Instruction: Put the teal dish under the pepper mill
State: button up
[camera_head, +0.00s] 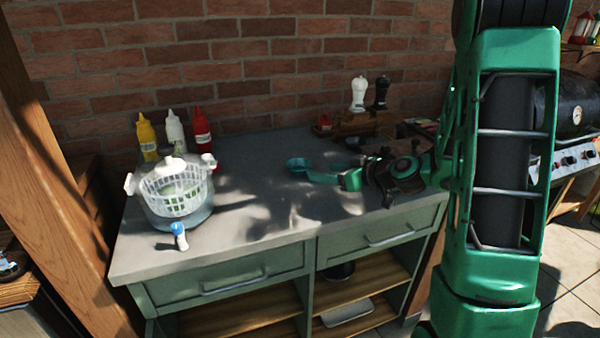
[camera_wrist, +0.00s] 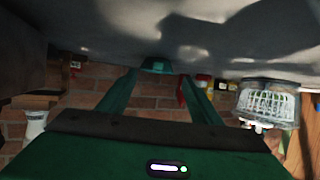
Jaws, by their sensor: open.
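The small teal dish (camera_head: 299,163) sits on the grey tabletop near its middle. It also shows in the upside-down wrist view (camera_wrist: 158,65), between and just beyond my fingertips. A white mill (camera_head: 358,94) and a dark mill (camera_head: 381,92) stand upright on a wooden stand (camera_head: 352,124) at the back right; the dark one is likely the pepper mill. My gripper (camera_head: 318,172) is low over the table, right of the dish, fingers pointing towards it. In the wrist view my gripper (camera_wrist: 158,76) is open and empty. Whether a finger touches the dish, I cannot tell.
A salad spinner (camera_head: 178,192) stands at the table's left. A yellow bottle (camera_head: 147,138), a white bottle (camera_head: 175,131) and a red bottle (camera_head: 202,129) stand behind it. A brick wall (camera_head: 240,60) closes the back. The tabletop between spinner and dish is clear.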

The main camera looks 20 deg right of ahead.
aim_at(313, 171)
jog(key=shift+d+x, duration=0.15)
jog(key=shift+x, duration=1.8)
jog(key=shift+d+x, duration=0.15)
jog(key=shift+x, duration=1.75)
jog(key=shift+w, duration=0.1)
jog(key=shift+c, duration=0.5)
grip_shut()
